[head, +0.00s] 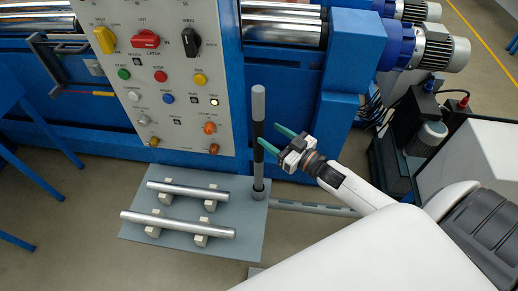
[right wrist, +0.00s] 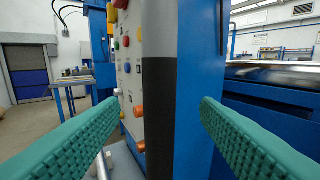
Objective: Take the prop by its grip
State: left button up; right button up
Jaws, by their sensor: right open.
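The prop (head: 258,104) is an upright grey rod with a black grip (head: 258,128), standing in a socket on a grey plate (head: 245,236) in front of the machine. My right gripper (head: 267,131) is at the height of the black grip, its two green fingers open. One fingertip overlaps the grip in the head view. In the right wrist view the black grip (right wrist: 160,120) stands upright between the spread fingers, with a gap to each side; the grey upper part shows above it. Contact is not visible. My left gripper is not in view.
A control panel (head: 165,100) with buttons and knobs stands close behind and left of the prop. Two metal bars (head: 178,224) lie on small blocks on the plate. The blue machine frame (head: 338,70) is behind the right gripper.

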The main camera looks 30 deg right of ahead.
aim_at(254, 123)
jog(key=shift+x, duration=0.75)
jog(key=shift+w+a, duration=0.1)
jog(key=shift+w, duration=0.3)
jog(key=p+x, duration=0.1)
jog(key=x, duration=0.4)
jog(key=shift+f+p, duration=0.1)
jog(key=shift+p, duration=0.3)
jog(key=shift+w+a+f, duration=0.15)
jog(key=shift+w+a, duration=0.05)
jog(key=shift+c, duration=0.4)
grip_shut()
jog(key=shift+d+r, duration=0.1)
jog(key=shift+r, duration=0.15)
